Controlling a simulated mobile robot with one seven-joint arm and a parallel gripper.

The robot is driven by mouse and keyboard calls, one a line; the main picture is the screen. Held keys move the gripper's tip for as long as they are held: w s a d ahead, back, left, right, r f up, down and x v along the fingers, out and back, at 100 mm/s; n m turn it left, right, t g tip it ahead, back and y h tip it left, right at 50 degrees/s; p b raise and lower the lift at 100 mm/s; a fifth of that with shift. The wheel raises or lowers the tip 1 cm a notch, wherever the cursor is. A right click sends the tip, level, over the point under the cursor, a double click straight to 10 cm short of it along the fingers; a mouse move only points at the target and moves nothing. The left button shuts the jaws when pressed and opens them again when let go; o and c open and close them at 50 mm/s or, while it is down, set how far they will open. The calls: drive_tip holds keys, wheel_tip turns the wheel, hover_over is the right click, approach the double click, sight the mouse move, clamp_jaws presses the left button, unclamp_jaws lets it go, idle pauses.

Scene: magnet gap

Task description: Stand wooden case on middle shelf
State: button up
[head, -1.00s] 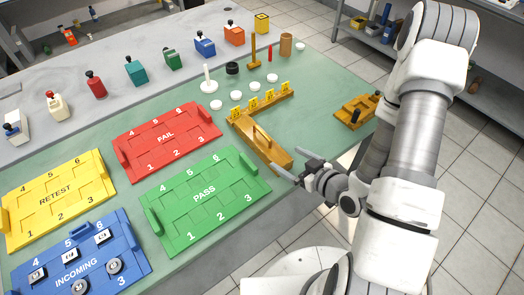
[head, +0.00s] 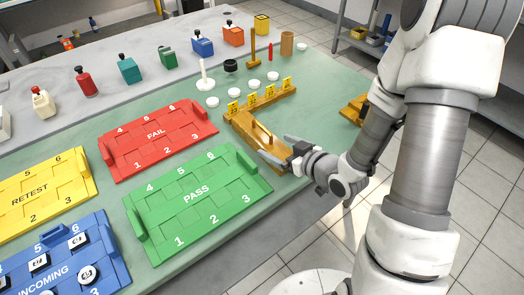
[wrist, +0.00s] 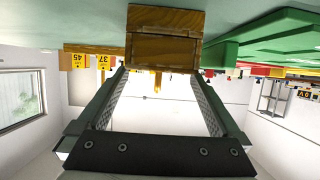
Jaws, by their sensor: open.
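The wooden case (head: 247,129) is a long, low brown box with a raised bar along its top. It lies flat near the front edge of the green table mat. My gripper (head: 275,148) is open at the case's near right end, with its fingers pointing along the case. In the wrist view, the end of the case (wrist: 163,48) shows just beyond and between the open fingertips (wrist: 160,72). I cannot tell whether the fingers touch it. A shelf unit (head: 365,45) shows partly at the upper right; its middle shelf cannot be made out clearly.
A wooden strip with yellow number tags (head: 262,100) adjoins the case's far end. The green PASS tray (head: 200,195) lies left of the case, the red FAIL tray (head: 158,138) behind it. A small wooden holder (head: 354,109) is partly hidden by my arm. Tiled floor lies right.

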sight(265, 138)
drive_tip(key=shift+w+a+f+b, duration=0.1)
drive_tip(key=shift+f+b, duration=0.2)
drive_tip(key=shift+b, duration=0.05)
drive_tip(key=x, duration=0.2)
drive_tip(key=b+x, duration=0.1)
drive_tip(key=x, duration=0.2)
drive_tip(key=r+x, duration=0.1)
drive_tip(key=x, duration=0.1)
drive_tip(key=shift+w+a, duration=0.2)
drive_tip(key=shift+w, duration=0.2)
clamp_jaws()
